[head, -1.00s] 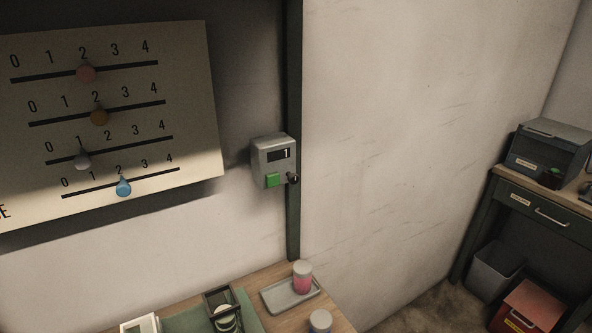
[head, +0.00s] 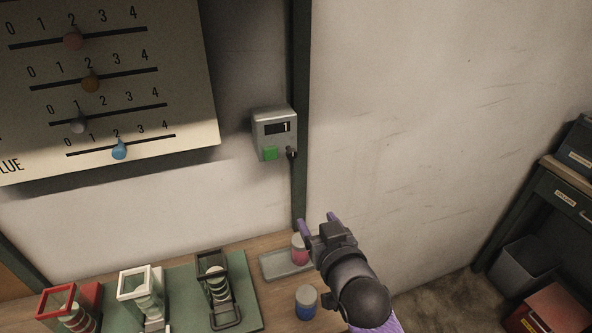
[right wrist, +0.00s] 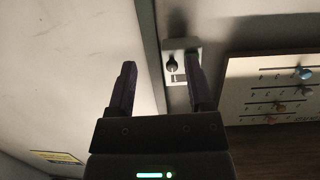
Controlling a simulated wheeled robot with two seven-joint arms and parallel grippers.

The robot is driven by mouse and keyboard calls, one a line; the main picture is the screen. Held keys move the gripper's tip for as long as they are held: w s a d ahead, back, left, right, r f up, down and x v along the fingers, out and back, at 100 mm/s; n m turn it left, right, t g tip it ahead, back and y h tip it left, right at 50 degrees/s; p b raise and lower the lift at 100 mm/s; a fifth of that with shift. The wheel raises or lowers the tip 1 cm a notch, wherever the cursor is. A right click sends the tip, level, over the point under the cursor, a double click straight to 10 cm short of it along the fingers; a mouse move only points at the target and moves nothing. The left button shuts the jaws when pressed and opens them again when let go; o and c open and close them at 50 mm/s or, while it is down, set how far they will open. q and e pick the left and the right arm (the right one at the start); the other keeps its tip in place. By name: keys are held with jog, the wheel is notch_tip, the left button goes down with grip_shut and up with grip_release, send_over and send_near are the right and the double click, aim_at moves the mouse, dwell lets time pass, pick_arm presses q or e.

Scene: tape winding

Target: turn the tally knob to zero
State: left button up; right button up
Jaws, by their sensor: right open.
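The tally box (head: 275,135) is a small grey unit on the wall beside a dark green post, with a display reading 1 and a green button (head: 269,154). Its black tally knob (head: 292,153) sits at the lower right. The knob also shows in the right wrist view (right wrist: 172,65), between and beyond the fingers. My right gripper (head: 317,221) is below and right of the box, apart from it. In the right wrist view its two fingers (right wrist: 160,88) are spread with nothing between them. My left gripper is not in view.
A slider board (head: 105,85) hangs left of the box. Below, the wooden bench holds a grey tray (head: 280,266), a pink-and-white jar (head: 299,250), a blue jar (head: 306,302) and several framed spool holders (head: 217,287). The wall right of the post is clear.

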jog(key=t+y, duration=0.1)
jog(key=t, duration=0.1)
send_near(293, 155)
jog(key=b+x, duration=0.2)
jog(key=x, duration=0.5)
jog(key=shift+w+a, duration=0.1)
jog(key=shift+w, duration=0.3)
jog(key=shift+w+a, duration=0.2)
jog(key=shift+w, duration=0.3)
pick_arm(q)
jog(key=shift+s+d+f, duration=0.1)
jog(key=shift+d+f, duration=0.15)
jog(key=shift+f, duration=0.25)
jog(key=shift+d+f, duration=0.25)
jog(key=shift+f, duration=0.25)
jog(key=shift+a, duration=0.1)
pick_arm(e)
jog(key=shift+c, duration=1.2)
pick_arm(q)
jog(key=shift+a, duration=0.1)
pick_arm(e)
grip_shut()
